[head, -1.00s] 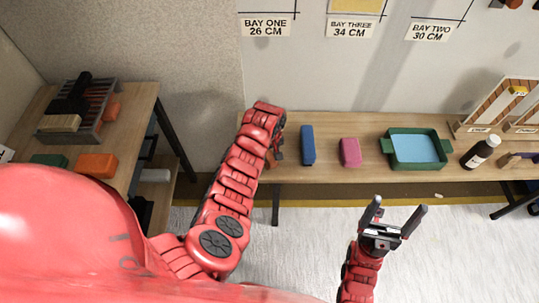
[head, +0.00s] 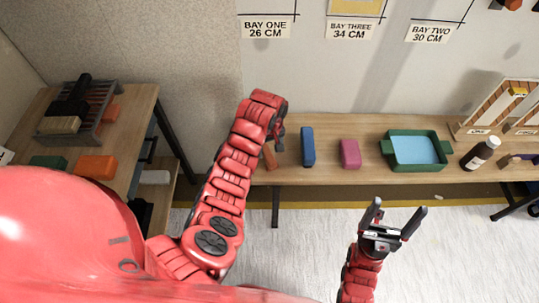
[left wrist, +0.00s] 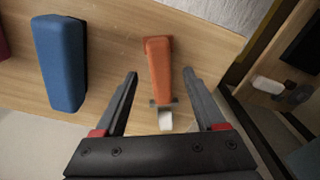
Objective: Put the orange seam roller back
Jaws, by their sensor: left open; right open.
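The orange seam roller (head: 269,157) lies at the left end of the long wooden table, partly hidden by my left arm in the head view. In the left wrist view its orange handle (left wrist: 158,68) points away from the gripper, with a metal fork and a pale roller at the near end. My left gripper (left wrist: 160,75) is open and empty, its fingers apart on either side of the roller in this view. Their height above it is unclear. My right gripper (head: 393,210) is open and empty in front of the table.
A blue block (head: 308,146), a pink block (head: 349,153), a green tray (head: 388,146) and a dark bottle (head: 481,152) stand to the right along the table. A side table (head: 137,107) at left holds a grey rack (head: 99,103), a green block and an orange block (head: 96,165).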

